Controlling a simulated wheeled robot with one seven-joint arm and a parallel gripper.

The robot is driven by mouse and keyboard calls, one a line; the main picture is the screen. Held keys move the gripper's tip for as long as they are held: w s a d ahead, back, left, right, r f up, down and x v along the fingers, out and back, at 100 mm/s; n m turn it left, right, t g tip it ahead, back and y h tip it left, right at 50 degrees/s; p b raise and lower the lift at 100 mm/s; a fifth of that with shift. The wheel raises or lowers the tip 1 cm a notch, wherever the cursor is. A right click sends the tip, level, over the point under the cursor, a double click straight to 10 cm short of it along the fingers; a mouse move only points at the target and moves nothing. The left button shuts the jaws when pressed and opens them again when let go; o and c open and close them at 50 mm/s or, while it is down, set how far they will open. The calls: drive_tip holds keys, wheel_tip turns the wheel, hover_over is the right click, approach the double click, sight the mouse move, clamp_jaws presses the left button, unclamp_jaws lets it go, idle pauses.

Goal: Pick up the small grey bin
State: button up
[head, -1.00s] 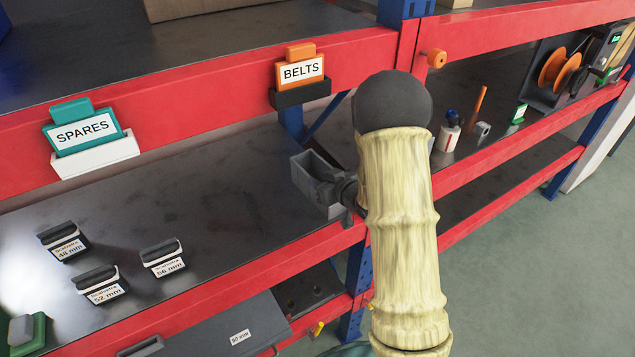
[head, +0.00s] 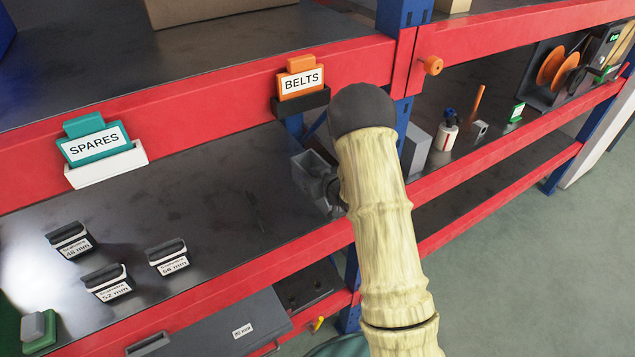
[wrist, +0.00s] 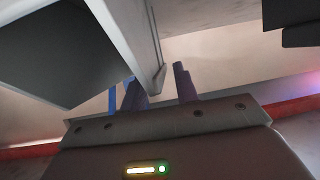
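The small grey bin (head: 312,172) stands on the middle shelf below the BELTS label, near the blue upright. My pale, ribbed arm covers its right side in the head view. In the wrist view the bin (wrist: 118,32) fills the upper left, its dark inside showing. My gripper (wrist: 158,82) has its two fingers apart, with the bin's near wall end reaching toward the gap between them. I cannot tell whether either finger touches the wall. In the head view my gripper is mostly hidden by the arm, close against the bin's right side.
Red shelf beams run above and in front of the bin, with a blue upright (head: 401,110) behind my arm. Three small labelled blocks, one marked 56 mm (head: 168,257), sit to the left. A white bottle (head: 446,134) stands right.

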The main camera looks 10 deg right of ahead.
idle(0.3)
clamp_jaws()
idle(1.3)
